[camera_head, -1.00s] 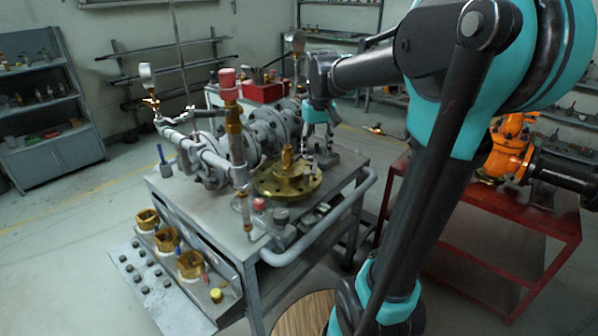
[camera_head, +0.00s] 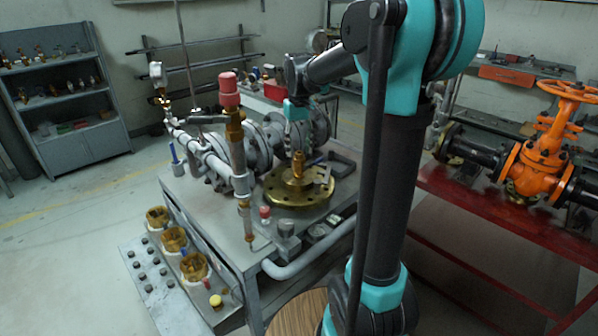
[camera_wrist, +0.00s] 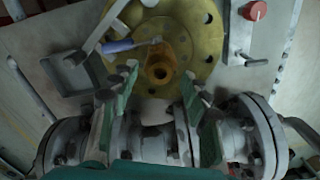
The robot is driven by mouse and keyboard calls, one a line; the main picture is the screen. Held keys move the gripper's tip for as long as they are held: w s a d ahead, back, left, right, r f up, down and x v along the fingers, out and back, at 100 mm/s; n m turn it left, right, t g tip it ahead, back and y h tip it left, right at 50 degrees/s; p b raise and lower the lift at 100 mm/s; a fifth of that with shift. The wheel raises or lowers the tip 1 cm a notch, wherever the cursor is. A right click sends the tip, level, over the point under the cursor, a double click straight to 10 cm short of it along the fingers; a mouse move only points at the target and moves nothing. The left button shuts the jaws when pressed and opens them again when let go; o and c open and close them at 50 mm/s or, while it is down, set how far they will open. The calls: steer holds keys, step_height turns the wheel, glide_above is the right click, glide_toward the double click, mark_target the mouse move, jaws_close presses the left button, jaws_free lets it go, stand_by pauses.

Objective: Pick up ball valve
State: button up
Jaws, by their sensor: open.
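A brass fitting that looks like the ball valve (camera_head: 298,168) stands upright on a round brass flange (camera_head: 284,199) on the grey workbench. In the wrist view the brass body (camera_wrist: 160,68) has a round opening facing the camera, and a blue lever (camera_wrist: 120,46) extends left from it. My gripper (camera_wrist: 158,82) is open and empty, its two fingertips just below the brass body, one to each side. In the head view my gripper (camera_head: 310,160) hangs beside and behind the fitting. I cannot tell whether a finger touches it.
Grey flanged pipework (camera_wrist: 150,135) lies close under the fingers. A metal bracket (camera_wrist: 70,75) and a red knob (camera_wrist: 254,10) flank the flange. A pipe with a red cap (camera_head: 230,92) stands at left. An orange valve (camera_head: 540,150) sits on a red table at right.

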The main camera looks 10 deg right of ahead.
mark_target(299, 164)
steer(key=shift+f, duration=3.25)
steer(key=shift+c, duration=0.6)
jaws_close()
